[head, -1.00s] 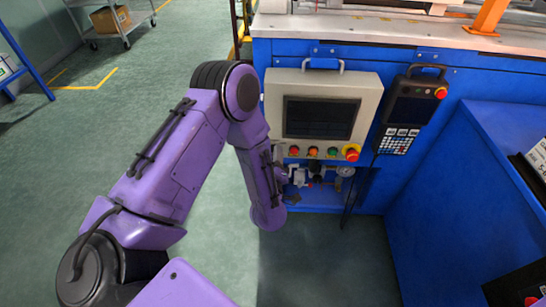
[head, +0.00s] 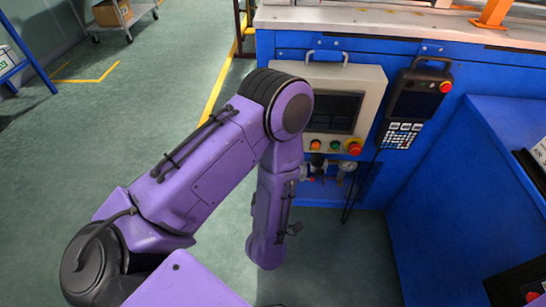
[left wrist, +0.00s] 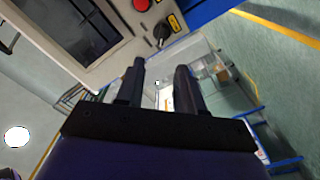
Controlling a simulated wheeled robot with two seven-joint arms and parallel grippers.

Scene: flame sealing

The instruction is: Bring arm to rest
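My left arm (head: 215,175) comes in from the left in the head view, bends at the elbow in front of the control panel, and its forearm hangs down. My left gripper is not clearly visible in the head view. In the left wrist view my left gripper (left wrist: 160,68) shows two dark fingers apart, with nothing between them. My right arm and gripper are in no view.
The blue machine (head: 440,190) carries a beige control panel (head: 375,85) with a screen and buttons, partly hidden by my elbow. A teach pendant (head: 413,105) hangs beside it. A cart (head: 135,15) stands far left. Green floor (head: 130,110) is open at left.

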